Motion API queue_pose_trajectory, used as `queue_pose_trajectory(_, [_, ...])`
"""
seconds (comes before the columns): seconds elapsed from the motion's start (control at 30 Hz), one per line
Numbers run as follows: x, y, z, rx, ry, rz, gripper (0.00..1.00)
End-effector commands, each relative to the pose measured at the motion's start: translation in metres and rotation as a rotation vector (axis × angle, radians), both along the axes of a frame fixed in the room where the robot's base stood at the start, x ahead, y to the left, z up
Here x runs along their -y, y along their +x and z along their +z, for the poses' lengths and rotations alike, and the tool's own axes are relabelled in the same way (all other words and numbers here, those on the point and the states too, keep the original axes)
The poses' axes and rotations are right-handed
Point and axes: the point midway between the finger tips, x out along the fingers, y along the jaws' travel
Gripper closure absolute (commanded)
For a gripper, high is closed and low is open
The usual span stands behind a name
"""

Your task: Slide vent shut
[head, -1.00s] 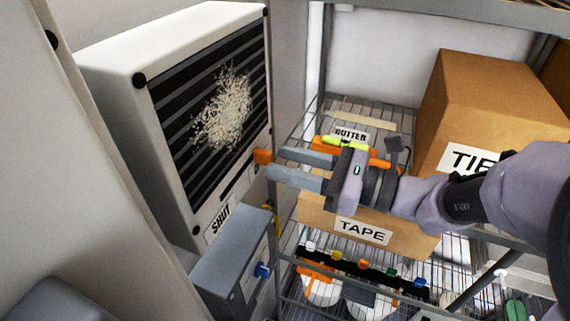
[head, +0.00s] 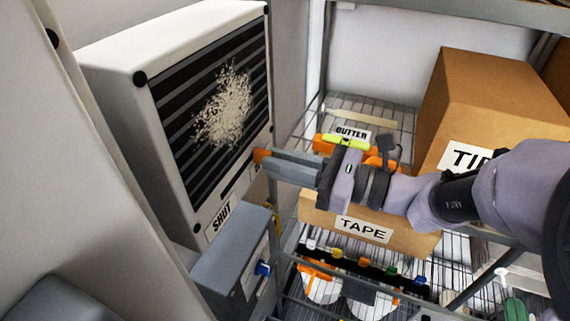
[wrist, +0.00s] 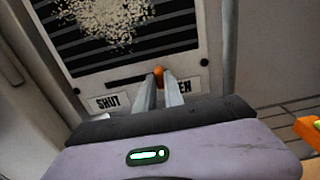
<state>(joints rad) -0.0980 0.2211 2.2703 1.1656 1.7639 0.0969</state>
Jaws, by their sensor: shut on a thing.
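The vent (head: 212,110) is a white box on the wall at the left, with a dark slatted grille and a pale crusty patch on it. Below the grille is a dark slot (wrist: 126,82) with a SHUT label (wrist: 108,102) at its left and a partly hidden label ending in "EN" at its right. An orange slider knob (head: 261,155) shows at the slot's right part, and also in the wrist view (wrist: 158,70). My gripper (head: 268,162) is shut on the knob, its fingers reaching left from the shelf side. The fingers hide part of the right label.
A grey box with a blue knob (head: 262,268) stands below the vent. At the right is a wire rack with a TAPE carton (head: 318,217), a larger carton (head: 490,100) and a BUTTER label (head: 352,134). Hooks with coloured tags hang lower down.

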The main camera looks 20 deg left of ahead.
Motion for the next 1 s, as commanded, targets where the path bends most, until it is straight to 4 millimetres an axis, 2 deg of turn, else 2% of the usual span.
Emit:
queue_pose_trajectory(0.8, [-0.002,-0.033,0.001,0.001,0.001,0.0,1.0])
queue_pose_trajectory(1.0, [-0.003,-0.035,0.001,0.001,0.001,0.001,1.0])
